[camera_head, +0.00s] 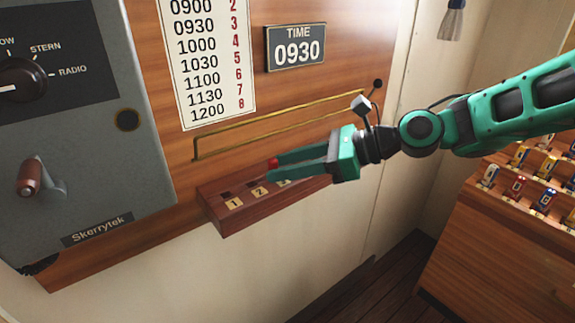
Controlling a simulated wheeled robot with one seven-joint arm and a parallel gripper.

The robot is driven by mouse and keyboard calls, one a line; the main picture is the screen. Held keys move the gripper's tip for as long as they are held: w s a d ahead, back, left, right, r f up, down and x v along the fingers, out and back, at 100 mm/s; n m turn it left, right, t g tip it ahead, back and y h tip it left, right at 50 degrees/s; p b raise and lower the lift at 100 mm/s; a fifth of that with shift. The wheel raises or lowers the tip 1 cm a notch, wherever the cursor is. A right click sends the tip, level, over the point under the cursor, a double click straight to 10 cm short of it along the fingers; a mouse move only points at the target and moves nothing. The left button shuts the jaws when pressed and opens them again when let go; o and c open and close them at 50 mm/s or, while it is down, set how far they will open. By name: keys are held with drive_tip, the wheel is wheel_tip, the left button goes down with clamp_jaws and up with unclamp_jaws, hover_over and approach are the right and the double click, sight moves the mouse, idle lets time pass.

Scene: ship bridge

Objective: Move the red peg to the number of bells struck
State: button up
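The red peg (272,163) shows as a small red top at the fingertips of my gripper (271,167), above the wooden peg shelf (222,213). The green fingers reach in from the right, one on the far side and one on the near side. I cannot tell whether they touch the peg, and its lower part is hidden. Labels 1, 2 and part of 3 show on the shelf; my gripper covers the rest. The time plate (295,50) reads 0930. The chart (211,65) pairs 0930 with a red 3.
A grey control box (85,150) with a knob and lever stands at left. A brass-edged slot (225,146) runs above the shelf. A wooden cabinet (490,255) with several small coloured items is at lower right. A tassel hangs at upper right.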

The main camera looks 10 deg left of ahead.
drive_tip(key=v, duration=1)
drive_tip(key=shift+d, duration=0.35)
drive_tip(key=shift+w+r, duration=0.1)
drive_tip(key=s+d+f+n+t+h, duration=0.1)
drive_tip(key=d+f+n+t+h, duration=0.15)
drive_tip(key=d+f+h, duration=0.65)
drive_tip(key=d+f+n+t, duration=0.15)
drive_tip(key=d+n, duration=0.25)
drive_tip(key=d, duration=1.1)
drive_tip(key=s+d+f+n+g+h, duration=0.3)
drive_tip(key=s+d+n+g+h, duration=0.1)
drive_tip(key=s+d, duration=1.5)
drive_tip(key=shift+s+f+n, duration=0.2)
drive_tip(key=shift+s+n, duration=0.25)
drive_tip(key=shift+s, duration=0.1)
